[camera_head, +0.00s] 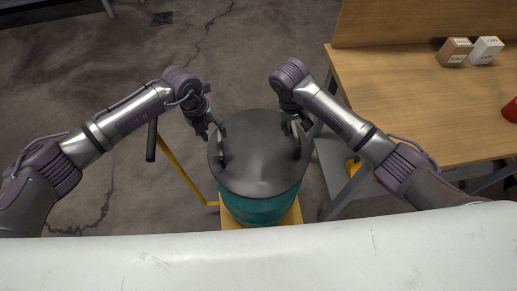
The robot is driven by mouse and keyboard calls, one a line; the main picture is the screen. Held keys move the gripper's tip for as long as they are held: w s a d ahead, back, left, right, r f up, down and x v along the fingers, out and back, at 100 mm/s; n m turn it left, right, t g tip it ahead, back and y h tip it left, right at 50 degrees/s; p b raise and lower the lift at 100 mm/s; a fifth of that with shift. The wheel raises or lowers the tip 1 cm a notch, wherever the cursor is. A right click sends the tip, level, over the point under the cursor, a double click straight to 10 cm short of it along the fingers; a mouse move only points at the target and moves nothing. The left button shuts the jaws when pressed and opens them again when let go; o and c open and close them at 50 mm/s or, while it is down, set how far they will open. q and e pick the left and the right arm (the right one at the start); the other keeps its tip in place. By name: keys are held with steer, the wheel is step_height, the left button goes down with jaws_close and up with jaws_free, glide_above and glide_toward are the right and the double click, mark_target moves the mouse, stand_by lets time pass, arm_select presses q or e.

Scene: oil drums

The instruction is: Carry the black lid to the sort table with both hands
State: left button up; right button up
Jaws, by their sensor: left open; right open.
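The black lid (258,166) lies flat on top of a teal drum (262,209) in the middle of the view. It has an upright handle on its left (221,150) and one on its right (296,145). My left gripper (213,134) is open at the lid's left edge, by the left handle. My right gripper (298,127) is open at the right handle. I cannot tell whether either gripper touches its handle. The sort table is not clearly labelled; a wooden table (415,105) stands at the right.
The drum stands on a yellow cart or platform (290,216). A brown box (454,51), a white box (486,50) and a red object (511,110) are on the wooden table. Its near left part is bare. The concrete floor (120,60) at the left is mostly clear.

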mark_target(219, 141)
arm_select(q)
steer(key=f, duration=0.3)
steer(key=d+f, duration=0.1)
steer(key=f, duration=0.2)
steer(key=shift+d+f, duration=0.1)
steer(key=shift+f, duration=0.05)
arm_select(e)
steer(key=f, duration=0.3)
steer(key=d+f, duration=0.1)
steer(key=f, duration=0.2)
steer(key=shift+w+d+f, duration=0.1)
steer(key=shift+f, duration=0.05)
arm_select(q)
jaws_close()
arm_select(e)
jaws_close()
arm_select(q)
steer(key=shift+w, duration=0.1)
